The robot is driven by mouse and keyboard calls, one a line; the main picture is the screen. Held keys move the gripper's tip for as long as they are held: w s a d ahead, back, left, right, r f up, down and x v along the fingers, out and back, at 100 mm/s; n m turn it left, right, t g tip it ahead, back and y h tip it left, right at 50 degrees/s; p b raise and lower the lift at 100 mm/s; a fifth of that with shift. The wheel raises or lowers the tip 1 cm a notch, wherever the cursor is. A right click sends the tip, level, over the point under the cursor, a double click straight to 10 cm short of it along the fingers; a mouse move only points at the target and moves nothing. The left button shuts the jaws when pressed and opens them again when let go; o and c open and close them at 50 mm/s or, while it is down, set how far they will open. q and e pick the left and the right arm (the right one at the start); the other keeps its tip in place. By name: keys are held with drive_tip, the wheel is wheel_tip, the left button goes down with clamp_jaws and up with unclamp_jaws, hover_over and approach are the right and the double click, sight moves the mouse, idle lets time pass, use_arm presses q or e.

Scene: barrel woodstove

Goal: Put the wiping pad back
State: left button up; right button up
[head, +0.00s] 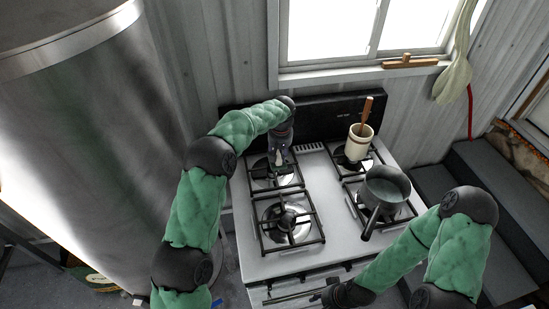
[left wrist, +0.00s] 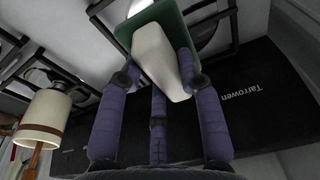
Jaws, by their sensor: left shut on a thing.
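The wiping pad (left wrist: 160,55) has a green base and a cream grip. In the left wrist view the purple fingers of my left gripper (left wrist: 160,75) are shut on its cream grip. In the head view my left gripper (head: 279,152) is over the back left burner of the stove (head: 331,222), close to the black back panel. The pad is mostly hidden there by the gripper. I cannot tell whether the pad touches the burner grate. My right gripper (head: 325,293) is at the stove's front, by the oven handle, and its fingers are too small to read.
A cream crock (head: 357,148) with a wooden utensil stands at the back right burner. A grey saucepan (head: 386,190) sits on the front right burner, its handle towards the front. The front left burner (head: 287,222) is clear. A wooden-handled tool (head: 409,62) lies on the windowsill.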

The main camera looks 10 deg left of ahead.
use_arm(q)
drive_tip(key=w+a+f, duration=0.1)
drive_tip(key=w+f, duration=0.2)
drive_tip(key=f, duration=0.1)
drive_tip(key=w+a+f, duration=0.1)
drive_tip(key=w+f, duration=0.1)
drive_tip(key=shift+w+a, duration=0.3)
drive_tip(key=shift+a, duration=0.05)
drive_tip(key=shift+w+a+f, duration=0.1)
drive_tip(key=shift+w+f, duration=0.1)
drive_tip(key=shift+f, duration=0.15)
wheel_tip(320, 180, down, 3)
drive_tip(key=shift+r+p, duration=0.1)
drive_tip(key=shift+p, duration=0.3)
drive_tip(key=shift+f, duration=0.2)
drive_tip(key=o, duration=1)
